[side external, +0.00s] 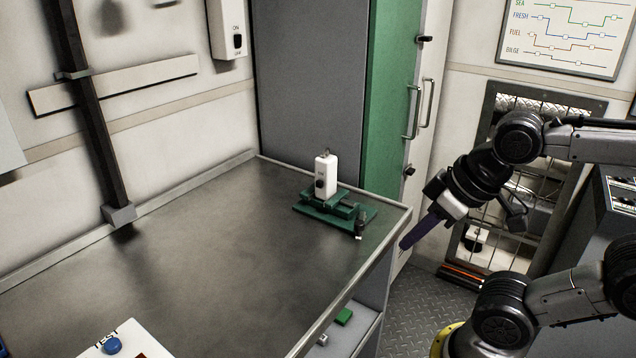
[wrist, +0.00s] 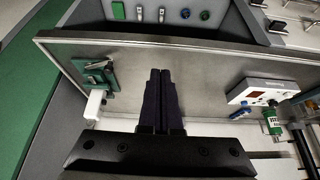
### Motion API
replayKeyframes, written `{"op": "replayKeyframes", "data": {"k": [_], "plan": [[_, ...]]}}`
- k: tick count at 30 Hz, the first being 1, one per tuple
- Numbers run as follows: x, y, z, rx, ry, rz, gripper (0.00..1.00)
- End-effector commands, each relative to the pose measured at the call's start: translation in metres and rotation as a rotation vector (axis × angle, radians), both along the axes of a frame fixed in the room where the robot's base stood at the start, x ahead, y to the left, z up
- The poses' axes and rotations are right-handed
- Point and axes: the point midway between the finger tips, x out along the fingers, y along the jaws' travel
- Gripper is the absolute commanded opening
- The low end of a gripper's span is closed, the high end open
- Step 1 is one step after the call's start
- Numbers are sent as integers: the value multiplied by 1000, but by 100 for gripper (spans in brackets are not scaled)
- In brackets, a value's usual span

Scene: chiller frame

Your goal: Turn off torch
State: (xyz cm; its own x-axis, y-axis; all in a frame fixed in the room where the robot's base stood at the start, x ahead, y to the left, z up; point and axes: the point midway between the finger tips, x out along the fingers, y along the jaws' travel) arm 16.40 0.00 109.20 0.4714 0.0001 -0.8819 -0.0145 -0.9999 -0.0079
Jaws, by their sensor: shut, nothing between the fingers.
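A white upright device (side external: 325,176) with a black switch on its front stands in a green vise (side external: 313,210) near the far right corner of the bench; it looks like the torch. I cannot tell the switch position. In the wrist view the white device (wrist: 95,104) and the green vise (wrist: 101,73) are at the left. My gripper (side external: 406,242) is shut and empty, with dark purple fingers, just off the bench's right edge, to the right of the vise and apart from it. The shut fingers (wrist: 160,75) also show in the wrist view.
The metal bench top (side external: 190,255) is mostly clear. A white test box (side external: 125,343) with a blue knob is at the near left. A green-edged cabinet (side external: 392,100) stands behind the vise.

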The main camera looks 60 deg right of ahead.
Motion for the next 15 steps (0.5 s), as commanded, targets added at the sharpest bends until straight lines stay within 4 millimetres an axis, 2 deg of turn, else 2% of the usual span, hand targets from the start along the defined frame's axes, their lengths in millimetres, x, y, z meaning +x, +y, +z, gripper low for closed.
{"op": "replayKeyframes", "data": {"k": [3, 5, 11, 15], "plan": [[-6, 0, -3, 33, 31, -65, 0], [-7, 0, 4, 62, 39, -122, 0], [12, -2, 63, 176, 50, -359, 0], [37, -7, 102, 240, 77, -526, 0]]}}
